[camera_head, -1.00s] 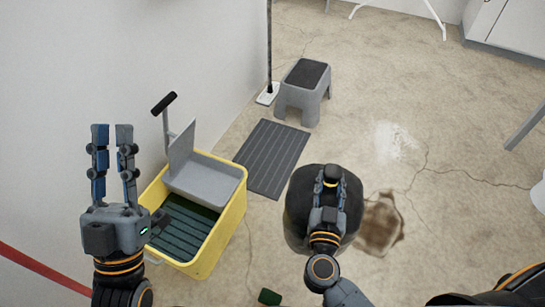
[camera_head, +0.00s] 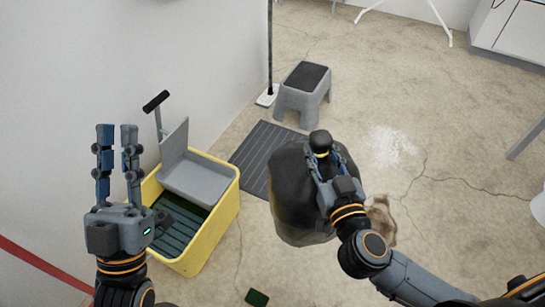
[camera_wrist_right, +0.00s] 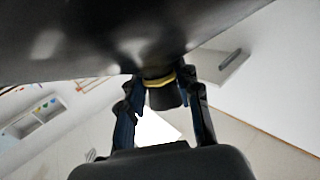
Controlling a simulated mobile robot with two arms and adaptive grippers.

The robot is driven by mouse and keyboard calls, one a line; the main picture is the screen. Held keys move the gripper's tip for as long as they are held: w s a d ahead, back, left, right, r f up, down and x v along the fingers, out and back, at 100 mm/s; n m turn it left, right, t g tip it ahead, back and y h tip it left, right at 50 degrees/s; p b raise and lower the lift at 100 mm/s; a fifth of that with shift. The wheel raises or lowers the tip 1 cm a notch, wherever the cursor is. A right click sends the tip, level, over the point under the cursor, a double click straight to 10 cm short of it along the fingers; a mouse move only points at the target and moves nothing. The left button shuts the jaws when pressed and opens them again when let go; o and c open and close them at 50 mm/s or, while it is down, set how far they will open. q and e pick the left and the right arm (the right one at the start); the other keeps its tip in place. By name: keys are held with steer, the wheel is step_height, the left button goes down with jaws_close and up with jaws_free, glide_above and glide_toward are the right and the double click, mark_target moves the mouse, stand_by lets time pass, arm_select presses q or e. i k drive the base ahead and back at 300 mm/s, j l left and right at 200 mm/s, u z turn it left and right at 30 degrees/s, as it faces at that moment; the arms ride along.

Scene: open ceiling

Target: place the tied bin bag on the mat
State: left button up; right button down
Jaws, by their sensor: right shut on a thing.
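The tied bin bag (camera_head: 297,205) is black and bulging, with a yellow band at its knotted neck. My right gripper (camera_head: 320,165) is shut on the neck of the bag. In the right wrist view the bag (camera_wrist_right: 110,35) fills the top, and the neck sits between the fingers of my right gripper (camera_wrist_right: 160,95). The dark grey ribbed mat (camera_head: 258,150) lies on the floor by the wall; the bag hides its right part in the head view. My left gripper (camera_head: 117,145) is open and empty, over the left side.
A yellow mop bucket (camera_head: 215,228) with a grey wringer stands left of the mat. A grey step stool (camera_head: 302,95) and a mop base (camera_head: 267,95) stand behind the mat. A small dark green item (camera_head: 257,298) and a brown stain (camera_head: 382,220) are on the floor.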

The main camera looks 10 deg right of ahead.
mark_target(265, 155)
steer(key=i+l+u, duration=0.1)
steer(key=l+u, duration=0.2)
steer(key=l, duration=0.5)
steer(key=l+u, duration=0.3)
steer(key=l, duration=0.55)
steer(key=i+l+u, duration=0.45)
steer(key=i+l, duration=0.25)
steer(key=i, duration=0.15)
